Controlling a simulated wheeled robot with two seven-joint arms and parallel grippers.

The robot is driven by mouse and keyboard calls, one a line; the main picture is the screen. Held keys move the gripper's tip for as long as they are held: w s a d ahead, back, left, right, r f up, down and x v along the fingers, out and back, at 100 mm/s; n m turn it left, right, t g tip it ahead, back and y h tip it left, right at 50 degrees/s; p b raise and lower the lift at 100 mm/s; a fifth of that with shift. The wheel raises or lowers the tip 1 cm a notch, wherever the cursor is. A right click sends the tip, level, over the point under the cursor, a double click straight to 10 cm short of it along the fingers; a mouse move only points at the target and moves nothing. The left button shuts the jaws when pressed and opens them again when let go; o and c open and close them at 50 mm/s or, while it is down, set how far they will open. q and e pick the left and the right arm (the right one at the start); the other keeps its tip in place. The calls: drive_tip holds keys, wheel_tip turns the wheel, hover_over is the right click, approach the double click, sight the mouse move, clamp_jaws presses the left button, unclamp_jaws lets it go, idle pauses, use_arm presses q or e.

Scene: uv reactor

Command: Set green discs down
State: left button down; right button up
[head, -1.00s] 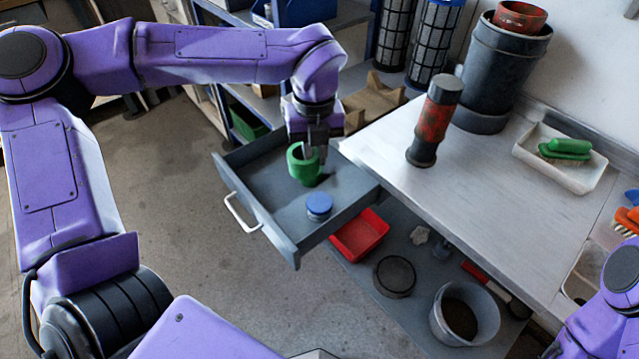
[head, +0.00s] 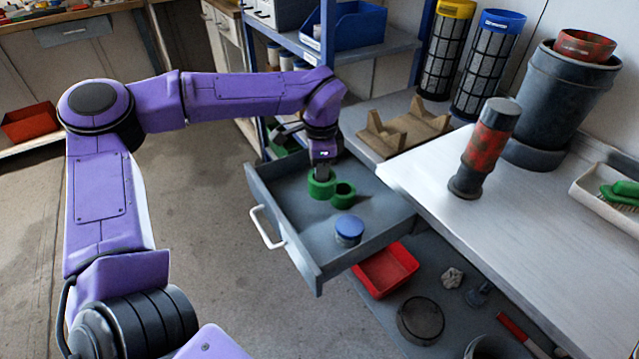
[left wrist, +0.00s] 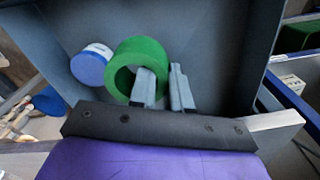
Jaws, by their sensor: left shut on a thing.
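Two green ring-shaped discs show in the head view at the open grey drawer (head: 290,232). One green disc (head: 318,188) is directly under my left gripper (head: 321,172); the other green disc (head: 344,191) is beside it on the right. In the left wrist view one green disc (left wrist: 143,48) shows. The left gripper (left wrist: 163,85) is shut on its wall, with one finger in the hole and one outside. I cannot tell whether the held disc touches the drawer floor. My right gripper is not in view.
A blue-topped round container (head: 349,230) stands in the drawer near its front. The worktop (head: 430,175) is to the right, with a red and black cylinder (head: 484,148) and a wooden cradle (head: 405,128). A red bin (head: 386,268) is on the shelf below.

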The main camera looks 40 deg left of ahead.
use_arm(q)
drive_tip(key=a+f, duration=0.1)
drive_tip(key=w+a+f, duration=0.1)
drive_tip(key=f, duration=0.1)
drive_tip(key=w+a+f, duration=0.1)
drive_tip(key=shift+f, duration=0.3)
drive_tip(key=shift+f+b, duration=0.35)
drive_tip(key=shift+f, duration=1.35)
drive_tip(key=c, duration=1.1)
unclamp_jaws()
drive_tip(key=shift+r, duration=0.1)
wheel_tip(320, 180, up, 12)
drive_tip(key=shift+r+p, duration=0.1)
drive_tip(key=shift+p, duration=0.55)
